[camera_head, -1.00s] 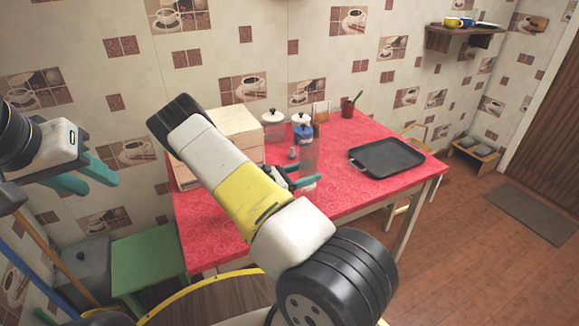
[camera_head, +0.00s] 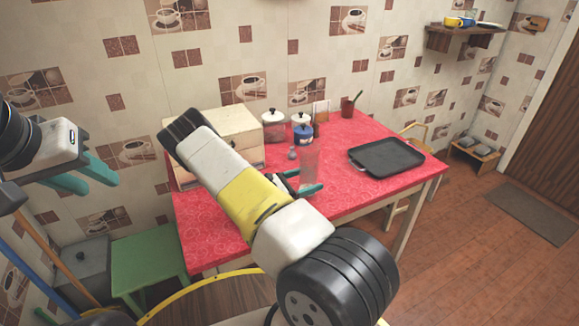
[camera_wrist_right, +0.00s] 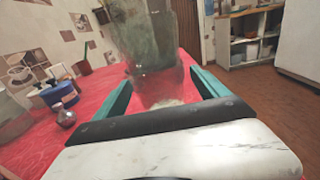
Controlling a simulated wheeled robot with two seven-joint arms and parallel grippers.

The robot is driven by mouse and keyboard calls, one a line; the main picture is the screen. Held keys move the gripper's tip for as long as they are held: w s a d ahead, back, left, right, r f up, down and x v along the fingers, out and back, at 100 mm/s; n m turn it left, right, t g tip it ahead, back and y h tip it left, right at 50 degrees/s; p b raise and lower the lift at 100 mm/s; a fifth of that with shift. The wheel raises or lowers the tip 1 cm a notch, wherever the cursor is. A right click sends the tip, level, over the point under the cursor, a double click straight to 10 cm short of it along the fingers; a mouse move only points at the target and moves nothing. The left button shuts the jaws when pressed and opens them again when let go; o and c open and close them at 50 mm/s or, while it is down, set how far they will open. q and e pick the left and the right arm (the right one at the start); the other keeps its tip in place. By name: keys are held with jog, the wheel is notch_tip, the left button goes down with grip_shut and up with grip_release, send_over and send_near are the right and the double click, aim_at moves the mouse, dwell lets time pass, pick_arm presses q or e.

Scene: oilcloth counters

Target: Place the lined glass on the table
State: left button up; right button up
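The lined glass (camera_head: 309,162) is a tall, clear, greyish tumbler, upright over the near part of the red table (camera_head: 362,197). My right gripper (camera_head: 304,181) has its teal fingers on both sides of the glass, low down, and holds it. In the right wrist view the glass (camera_wrist_right: 148,45) stands between the two fingers, with its top cut off by the frame. I cannot tell whether its base touches the tabletop. My left gripper (camera_head: 103,183) is open and empty at the left, away from the table.
A black tray (camera_head: 386,157) lies to the right of the glass. Lidded jars, one a blue pot (camera_head: 303,136), and a small grey shaker (camera_head: 292,153) stand behind it. A cream box (camera_head: 235,128) stands at left. The red cloth between glass and tray is clear.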

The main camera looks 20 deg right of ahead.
jog(key=shift+r, duration=0.2)
jog(key=a, duration=0.8)
jog(key=s+a, duration=0.1)
jog(key=a, duration=0.2)
jog(key=shift+a, duration=0.4)
jog(key=s+a+r+m+t+y, duration=0.1)
jog(key=s+a+r+m+y, duration=0.2)
jog(key=s+r+m+y, duration=0.3)
jog(key=s+a+r+m+t+y, duration=0.2)
jog(key=s+r+m+y, duration=0.4)
jog(key=s+r, duration=0.4)
jog(key=s+a+r+m+t+y, duration=0.1)
jog(key=s+a+r+m+y, duration=0.4)
jog(key=r, duration=1.3)
jog(key=s+m+y, duration=0.1)
jog(key=s+y, duration=0.2)
jog(key=shift+s+t, duration=0.3)
jog(key=shift+s, duration=0.05)
